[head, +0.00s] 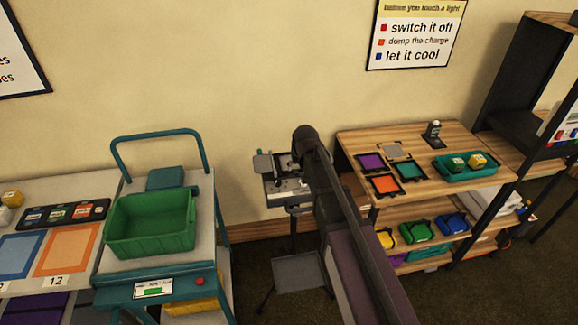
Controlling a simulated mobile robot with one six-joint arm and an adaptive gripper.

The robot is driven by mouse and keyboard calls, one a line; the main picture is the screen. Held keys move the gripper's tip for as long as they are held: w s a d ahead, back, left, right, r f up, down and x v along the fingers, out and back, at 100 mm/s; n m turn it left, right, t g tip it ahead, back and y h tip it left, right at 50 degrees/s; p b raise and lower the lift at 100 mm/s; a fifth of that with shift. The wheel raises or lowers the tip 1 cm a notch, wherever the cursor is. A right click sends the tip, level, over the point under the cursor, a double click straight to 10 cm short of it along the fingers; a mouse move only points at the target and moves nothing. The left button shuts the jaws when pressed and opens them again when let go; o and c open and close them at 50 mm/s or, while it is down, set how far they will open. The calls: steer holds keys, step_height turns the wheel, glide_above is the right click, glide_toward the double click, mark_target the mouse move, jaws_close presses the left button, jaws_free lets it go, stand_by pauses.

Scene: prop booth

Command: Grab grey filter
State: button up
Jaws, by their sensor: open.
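A small pale grey square (391,151), which looks like the grey filter, lies on the wooden table at the right, between dark corner marks. A purple filter (371,162), an orange filter (385,184) and a teal filter (411,170) lie close to it in dark frames. My arm rises through the middle of the view, left of this table. The fingers of my gripper cannot be made out; they are hidden behind the arm or out of view. Nothing is seen touching the grey square.
A teal tray (492,171) with small blocks and a dark bottle-like item (432,133) share the wooden table (358,142). A metal-topped stand (290,192) stands behind my arm. A green bin (150,245) sits on a cart at the left. A dark shelf stands far right.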

mark_target(297, 174)
steer(key=shift+f, duration=0.1)
steer(key=shift+b+x, duration=2.45)
steer(key=shift+x, duration=0.05)
jaws_close()
